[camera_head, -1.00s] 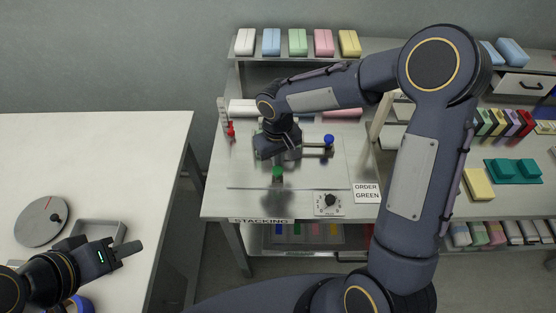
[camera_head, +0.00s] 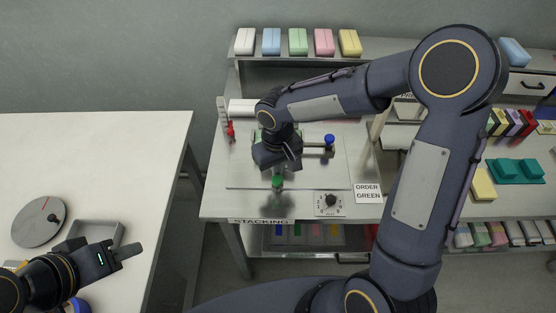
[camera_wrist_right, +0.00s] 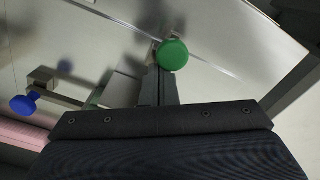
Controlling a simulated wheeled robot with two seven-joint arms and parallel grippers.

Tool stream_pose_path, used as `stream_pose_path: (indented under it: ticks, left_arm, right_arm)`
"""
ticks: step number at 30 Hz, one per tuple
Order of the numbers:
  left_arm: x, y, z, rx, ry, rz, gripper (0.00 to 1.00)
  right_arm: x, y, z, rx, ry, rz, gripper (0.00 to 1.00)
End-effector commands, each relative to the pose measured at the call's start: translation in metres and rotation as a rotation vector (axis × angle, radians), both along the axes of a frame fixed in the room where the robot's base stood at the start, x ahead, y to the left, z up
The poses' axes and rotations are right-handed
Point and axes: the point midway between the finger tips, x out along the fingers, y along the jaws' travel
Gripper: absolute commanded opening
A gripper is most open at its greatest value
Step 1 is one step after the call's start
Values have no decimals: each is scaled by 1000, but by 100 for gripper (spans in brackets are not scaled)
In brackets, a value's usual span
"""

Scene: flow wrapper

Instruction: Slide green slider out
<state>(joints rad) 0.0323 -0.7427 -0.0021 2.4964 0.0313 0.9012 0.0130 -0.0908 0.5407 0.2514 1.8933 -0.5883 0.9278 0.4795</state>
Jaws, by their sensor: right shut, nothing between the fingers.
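The green slider's round knob (camera_head: 277,181) stands at the front of the metal fixture on the stacking table. It also shows large in the right wrist view (camera_wrist_right: 173,55). My right gripper (camera_head: 286,169) is shut and empty, just behind the knob. In the wrist view its fingertips (camera_wrist_right: 161,75) lie right beside the knob; I cannot tell if they touch. The slider's bar is mostly hidden by my gripper. My left gripper (camera_head: 130,251) hangs over the left table; its finger gap is not clear.
A blue knob (camera_head: 329,139) stands on the fixture's right arm, and a red one (camera_head: 231,129) at its left. A dial box (camera_head: 329,203) and an "ORDER GREEN" sign (camera_head: 367,193) are at front right. The metal plate (camera_head: 244,177) in front is mostly bare.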

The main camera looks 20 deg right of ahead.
Motion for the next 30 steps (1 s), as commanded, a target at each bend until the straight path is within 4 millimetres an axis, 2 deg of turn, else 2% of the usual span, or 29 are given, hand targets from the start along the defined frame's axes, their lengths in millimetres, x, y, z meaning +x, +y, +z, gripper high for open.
stream_pose_path:
  ticks: [16,30]
  left_arm:
    - [0,0,-6,0,0,0,36]
    - [0,0,-5,0,0,0,36]
  right_arm:
    - [-17,5,-1,0,2,1,0]
    - [-18,4,-1,-2,9,2,0]
